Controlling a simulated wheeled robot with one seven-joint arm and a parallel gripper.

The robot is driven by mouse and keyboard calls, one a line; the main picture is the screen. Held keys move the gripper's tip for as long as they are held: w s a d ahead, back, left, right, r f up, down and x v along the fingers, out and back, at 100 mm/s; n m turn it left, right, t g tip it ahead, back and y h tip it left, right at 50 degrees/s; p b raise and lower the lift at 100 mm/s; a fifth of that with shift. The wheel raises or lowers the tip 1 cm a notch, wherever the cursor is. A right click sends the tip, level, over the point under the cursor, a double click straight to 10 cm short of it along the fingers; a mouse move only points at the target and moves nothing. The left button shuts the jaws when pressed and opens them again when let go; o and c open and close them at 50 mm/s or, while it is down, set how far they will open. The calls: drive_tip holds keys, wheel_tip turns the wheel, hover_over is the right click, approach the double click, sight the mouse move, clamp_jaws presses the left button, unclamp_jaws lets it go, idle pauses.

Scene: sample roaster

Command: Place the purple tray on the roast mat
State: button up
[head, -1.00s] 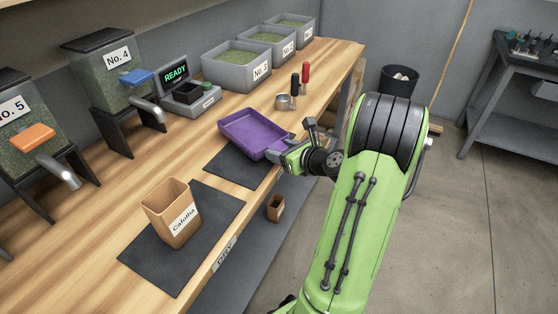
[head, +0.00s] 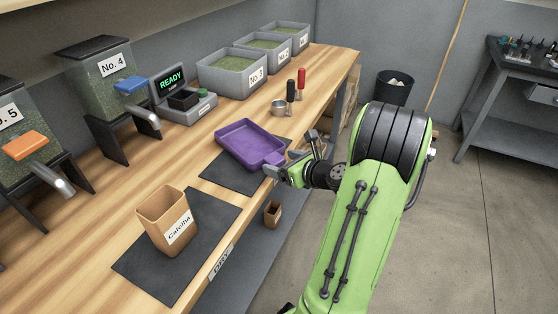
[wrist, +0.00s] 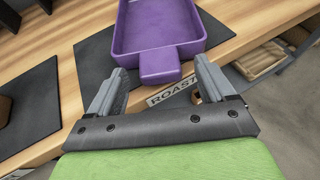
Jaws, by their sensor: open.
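The purple tray (head: 247,143) lies over the dark roast mat (head: 228,177), on the bench beyond my gripper. In the wrist view the tray (wrist: 160,25) has a short handle tab pointing towards me, and the mat (wrist: 95,55) shows on its left, above a label reading ROAST. In the head view the tray's far left part reaches past the mat over bare wood. My gripper (head: 290,158) is open at the handle. In the wrist view its fingers (wrist: 160,78) stand apart on either side of the tab's end, with gaps.
A tan Catolha cup (head: 167,222) stands on another dark mat (head: 150,277) in front, above a DRY label. A metal cup (head: 279,107) and two upright handled tools stand behind the tray. Dispensers, a READY scale (head: 183,95) and grey bins line the back.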

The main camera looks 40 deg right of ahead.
drive_tip(key=d+p+v, duration=0.1)
drive_tip(key=p+v, duration=0.1)
drive_tip(key=v, duration=0.8)
drive_tip(key=w+a+r+n+g+y, duration=0.1)
drive_tip(key=w+a+n+g+y, duration=0.15)
drive_tip(key=a+n, duration=0.7)
drive_tip(key=w+a+n+g+y, duration=0.15)
drive_tip(key=a+n+g, duration=0.25)
drive_tip(key=a+n, duration=0.55)
drive_tip(key=s+a+r+n+h, duration=0.1)
drive_tip(key=s+a+r+n, duration=0.2)
drive_tip(key=s+n, duration=0.3)
drive_tip(key=s+a+r+n+g+h, duration=0.1)
drive_tip(key=s+a+r+n+h, duration=0.1)
drive_tip(key=s+a+n, duration=0.4)
drive_tip(key=n, duration=0.5)
drive_tip(key=shift+s+r+n, duration=0.2)
drive_tip(key=shift+r+n, duration=0.1)
drive_tip(key=shift+r, duration=0.05)
drive_tip(key=shift+r, duration=0.1)
wheel_tip(320, 180, up, 13)
drive_tip(key=p, duration=1.2)
drive_tip(key=shift+p, duration=0.4)
